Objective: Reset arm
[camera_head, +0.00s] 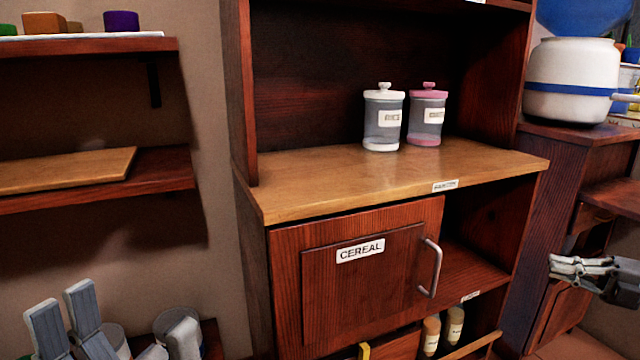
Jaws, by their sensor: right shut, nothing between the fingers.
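My right gripper (558,268) shows at the right edge, its silver fingers pointing left. The fingers are together with nothing between them. It hangs in front of the lower part of the dark wood furniture on the right and appears to touch nothing. Most of my right arm is cut off by the picture edge.
A cabinet has a closed CEREAL door (361,280), and a white-lidded jar (383,120) and pink-lidded jar (427,116) on its counter. A white pot (571,82) stands right. Wall shelves (158,170) hang left.

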